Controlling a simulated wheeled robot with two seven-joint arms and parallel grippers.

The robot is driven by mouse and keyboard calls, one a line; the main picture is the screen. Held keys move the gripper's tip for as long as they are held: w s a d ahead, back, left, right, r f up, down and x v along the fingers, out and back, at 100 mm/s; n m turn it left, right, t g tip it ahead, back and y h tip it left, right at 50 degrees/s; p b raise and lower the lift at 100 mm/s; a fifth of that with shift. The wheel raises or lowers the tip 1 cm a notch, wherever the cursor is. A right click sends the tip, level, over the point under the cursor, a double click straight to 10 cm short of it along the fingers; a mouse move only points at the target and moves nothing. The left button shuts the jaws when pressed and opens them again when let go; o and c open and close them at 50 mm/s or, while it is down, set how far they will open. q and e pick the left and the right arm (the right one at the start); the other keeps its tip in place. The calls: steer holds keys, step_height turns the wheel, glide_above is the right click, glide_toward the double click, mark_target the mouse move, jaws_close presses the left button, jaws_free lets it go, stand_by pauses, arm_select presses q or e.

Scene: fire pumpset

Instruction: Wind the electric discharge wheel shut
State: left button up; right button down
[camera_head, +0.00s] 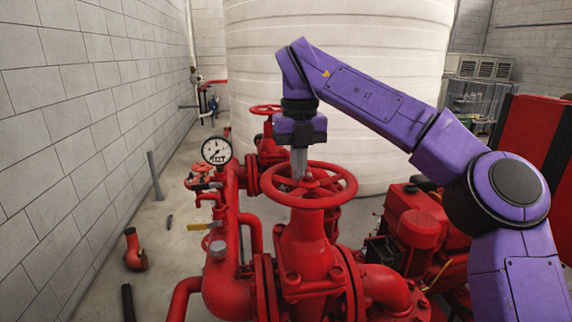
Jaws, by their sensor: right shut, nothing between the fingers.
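A large red handwheel (343,194) sits flat on top of a red valve body (304,245) in the middle of the view. My right gripper (299,176) points straight down over the wheel, its fingers shut and empty. The fingertips are at the wheel's far-left part, near the hub; I cannot tell whether they touch a spoke or pass into a gap. A second, smaller red handwheel (265,109) stands farther back, behind my gripper. Nothing shown labels which wheel is the electric discharge one. My left gripper is not in view.
A pressure gauge (216,151) and a small red handwheel (202,169) stand left of the valve. A red engine or motor (418,230) is at right. A big white tank (375,150) fills the back. A loose red elbow (134,250) is on the floor by the block wall.

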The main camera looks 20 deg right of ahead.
mark_target(315, 165)
steer(key=shift+s+d, duration=0.2)
steer(key=shift+d, duration=0.8)
steer(key=shift+s+d+f+b, duration=0.1)
steer(key=shift+s+d+b, duration=0.2)
steer(key=shift+s+d, duration=0.35)
steer(key=shift+d, duration=0.3)
steer(key=shift+w+a+p, duration=0.15)
steer(key=shift+a+p, duration=0.1)
steer(key=shift+p, duration=0.05)
steer(key=shift+w+a+r, duration=0.1)
steer(key=shift+a+r, duration=0.05)
steer(key=shift+r, duration=0.15)
step_height(315, 165, up, 8)
steer(key=p, duration=0.4)
steer(key=shift+f, duration=0.25)
